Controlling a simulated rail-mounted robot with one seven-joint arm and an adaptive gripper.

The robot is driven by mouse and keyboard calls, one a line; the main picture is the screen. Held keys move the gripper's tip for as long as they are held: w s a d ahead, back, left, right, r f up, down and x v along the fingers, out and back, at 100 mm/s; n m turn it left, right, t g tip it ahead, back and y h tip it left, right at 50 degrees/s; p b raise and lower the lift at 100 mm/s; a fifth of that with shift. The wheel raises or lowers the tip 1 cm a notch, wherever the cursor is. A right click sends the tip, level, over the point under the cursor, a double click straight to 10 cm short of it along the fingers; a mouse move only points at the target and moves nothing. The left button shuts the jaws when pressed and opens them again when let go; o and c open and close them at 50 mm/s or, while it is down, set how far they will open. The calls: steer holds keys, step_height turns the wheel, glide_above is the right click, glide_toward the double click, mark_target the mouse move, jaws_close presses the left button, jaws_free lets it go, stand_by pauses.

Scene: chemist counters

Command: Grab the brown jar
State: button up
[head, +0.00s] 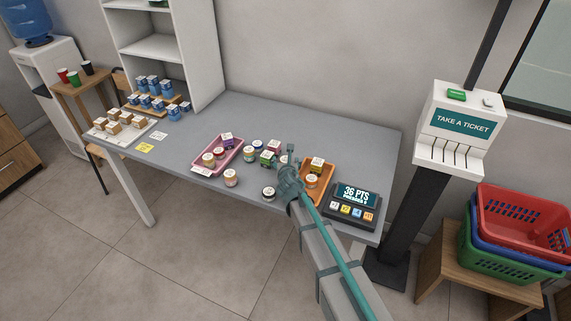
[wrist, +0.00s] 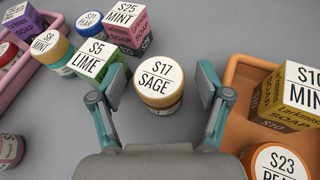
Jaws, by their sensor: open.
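A jar with a white top reading "S17 SAGE" (wrist: 158,84) stands on the grey counter. My gripper (wrist: 163,95) is open, seen from above, with one finger on each side of this jar. The fingers look apart from it. In the head view my gripper (head: 290,165) is over the counter's front half, partly hiding this jar. An orange-brown jar reading "S23" (wrist: 281,163) sits in the orange tray to the right. I cannot tell for sure which jar is the brown one.
A green "S5 LIME" box (wrist: 98,60) stands close left of the left finger. The orange tray (wrist: 232,73) is close to the right finger. A pink tray (head: 206,168) lies further left. A points terminal (head: 352,205) stands at the counter's right end.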

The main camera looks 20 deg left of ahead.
steer(key=shift+w, duration=0.15)
steer(key=c, duration=1.3)
steer(key=shift+r, duration=0.1)
